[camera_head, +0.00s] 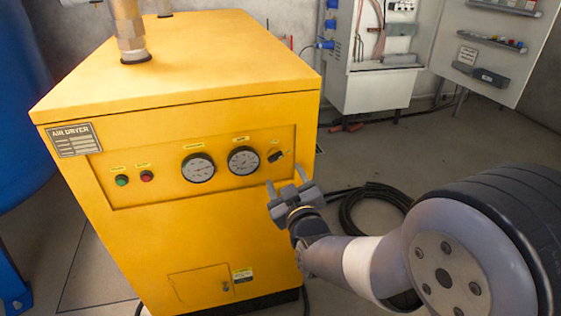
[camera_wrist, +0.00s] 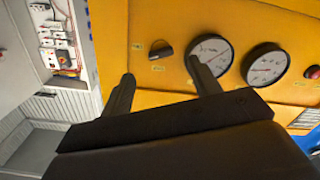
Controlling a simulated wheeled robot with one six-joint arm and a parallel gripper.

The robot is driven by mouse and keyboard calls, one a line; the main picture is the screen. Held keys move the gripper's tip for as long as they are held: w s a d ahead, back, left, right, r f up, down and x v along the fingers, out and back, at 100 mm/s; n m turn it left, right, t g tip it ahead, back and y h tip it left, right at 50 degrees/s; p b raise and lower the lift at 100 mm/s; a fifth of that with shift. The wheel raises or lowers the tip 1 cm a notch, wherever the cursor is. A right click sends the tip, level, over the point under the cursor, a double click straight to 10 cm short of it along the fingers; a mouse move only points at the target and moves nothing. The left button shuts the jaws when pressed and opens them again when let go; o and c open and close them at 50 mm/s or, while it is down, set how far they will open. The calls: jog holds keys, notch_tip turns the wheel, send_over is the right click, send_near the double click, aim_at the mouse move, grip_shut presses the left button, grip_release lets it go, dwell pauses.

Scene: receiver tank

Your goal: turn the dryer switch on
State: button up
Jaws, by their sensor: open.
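The yellow air dryer (camera_head: 210,235) stands in the middle of the head view, with a recessed front panel. The dryer switch, a small black rotary knob (camera_head: 275,156), is at the right end of that panel, right of two round gauges. In the wrist view the knob (camera_wrist: 161,50) shows above the gap between my fingers, with the gauges to its right. My gripper (camera_head: 285,186) is open and empty, below and a little right of the knob in the head view. It appears apart from the knob; the exact distance to the panel is hard to tell.
A green button (camera_head: 122,180) and a red button (camera_head: 147,176) sit at the panel's left. A brass pipe fitting (camera_head: 130,30) rises from the dryer top. An open electrical cabinet (camera_head: 375,88) stands behind. A black hose (camera_head: 372,205) lies coiled on the floor at right.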

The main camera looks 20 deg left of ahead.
aim_at(276, 160)
jog(key=x, duration=0.7)
jog(key=shift+w+a, duration=0.1)
jog(key=shift+w, duration=0.05)
jog(key=c, duration=1)
jog(key=m+b, duration=0.1)
jog(key=b, duration=0.2)
jog(key=shift+f+m, duration=0.3)
jog(key=shift+m, duration=0.1)
jog(key=m+b, duration=0.2)
jog(key=b, duration=0.1)
jog(key=shift+r+m+b, duration=0.25)
jog(key=shift+m+b, duration=0.1)
jog(key=shift+m, duration=0.25)
jog(key=o, duration=1)
